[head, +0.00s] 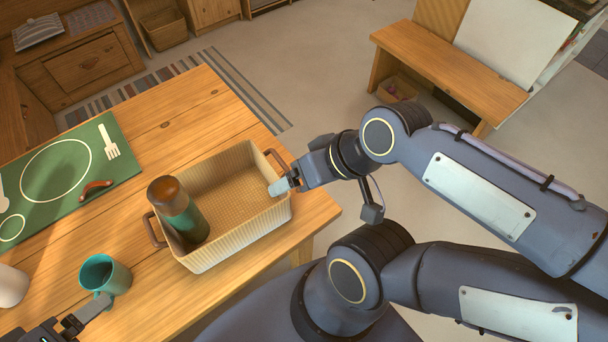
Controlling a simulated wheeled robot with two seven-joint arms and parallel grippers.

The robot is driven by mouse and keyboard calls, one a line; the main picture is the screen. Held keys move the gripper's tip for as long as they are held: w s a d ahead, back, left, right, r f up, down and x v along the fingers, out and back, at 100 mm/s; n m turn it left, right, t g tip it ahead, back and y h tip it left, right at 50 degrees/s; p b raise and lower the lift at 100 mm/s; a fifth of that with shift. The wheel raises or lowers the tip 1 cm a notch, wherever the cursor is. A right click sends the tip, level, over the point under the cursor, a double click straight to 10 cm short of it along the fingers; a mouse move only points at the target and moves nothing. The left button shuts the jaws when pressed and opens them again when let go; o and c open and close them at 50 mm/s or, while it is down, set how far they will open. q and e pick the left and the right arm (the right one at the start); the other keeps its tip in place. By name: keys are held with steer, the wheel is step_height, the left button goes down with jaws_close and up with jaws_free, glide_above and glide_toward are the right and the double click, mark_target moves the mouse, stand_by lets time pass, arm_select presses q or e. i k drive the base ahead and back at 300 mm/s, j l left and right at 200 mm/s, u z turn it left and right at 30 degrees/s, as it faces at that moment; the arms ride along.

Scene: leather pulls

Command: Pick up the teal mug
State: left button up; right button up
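The teal mug (117,279) stands upright on the wooden table, near its front left part. Its opening faces up and its handle (102,300) points toward the bottom of the picture. My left gripper (97,308) comes in at the bottom left, its pale fingertip right at the handle. I cannot tell whether it touches the handle or whether its fingers are apart. My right gripper (280,187) is at the right end of the ribbed basket, beside its leather handle, away from the mug. Its fingers overlap in this view, so its opening cannot be made out.
The beige basket (225,257) holds a brown-and-green bottle (181,213). A green placemat (122,166) with a printed plate and fork has a small brown curved object (96,188) on it. A white object (10,286) stands left of the mug. A wooden bench (440,68) is beyond the table.

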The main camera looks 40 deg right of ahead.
mark_target(101, 274)
steer(key=j+u, duration=1.05)
steer(key=j, duration=0.15)
steer(key=i+l, duration=0.05)
